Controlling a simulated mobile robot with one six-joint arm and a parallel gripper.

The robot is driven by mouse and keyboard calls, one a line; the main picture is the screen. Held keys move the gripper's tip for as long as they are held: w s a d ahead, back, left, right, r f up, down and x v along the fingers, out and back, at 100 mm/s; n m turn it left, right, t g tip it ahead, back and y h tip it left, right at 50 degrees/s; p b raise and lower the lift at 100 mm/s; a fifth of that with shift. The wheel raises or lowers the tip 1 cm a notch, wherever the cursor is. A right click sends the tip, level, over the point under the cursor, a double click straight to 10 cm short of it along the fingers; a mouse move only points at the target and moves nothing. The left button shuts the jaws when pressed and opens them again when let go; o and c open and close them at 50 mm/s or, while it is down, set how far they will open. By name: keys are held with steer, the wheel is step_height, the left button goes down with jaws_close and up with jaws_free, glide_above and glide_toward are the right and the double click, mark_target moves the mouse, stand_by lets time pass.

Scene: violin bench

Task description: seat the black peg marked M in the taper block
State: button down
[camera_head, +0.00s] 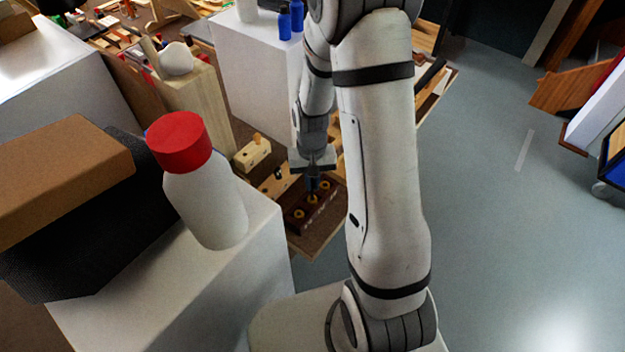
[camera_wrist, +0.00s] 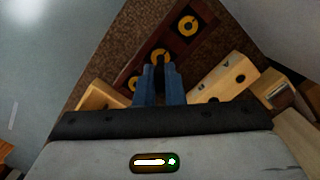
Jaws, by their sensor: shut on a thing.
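My gripper (camera_head: 313,188) points down over a dark brown rack (camera_head: 298,222) with several yellow rings. In the wrist view, its blue fingers (camera_wrist: 160,84) are shut on a dark, narrow thing (camera_wrist: 159,72), which appears to be the black peg. No M can be read on it. The peg's tip is close to the rack's middle ring (camera_wrist: 158,55); I cannot tell whether it is in or above it. A pale wooden block with dark holes (camera_wrist: 222,78), probably the taper block, lies to the right of the fingers.
Another pale wooden block (camera_head: 252,155) with a small knob stands behind the rack. A white bottle with a red cap (camera_head: 205,190) stands on a white pedestal at the left, beside stacked boxes (camera_head: 60,175). Grey floor (camera_head: 500,230) is open at the right.

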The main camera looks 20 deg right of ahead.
mark_target(312, 192)
steer(key=shift+f+b, duration=2)
steer(key=shift+f, duration=0.5)
steer(key=c, duration=1.5)
jaws_free()
steer(key=shift+r, duration=0.1)
steer(key=shift+o, duration=0.2)
steer(key=r, duration=0.7)
steer(key=shift+w, duration=0.4)
steer(key=shift+r, duration=0.4)
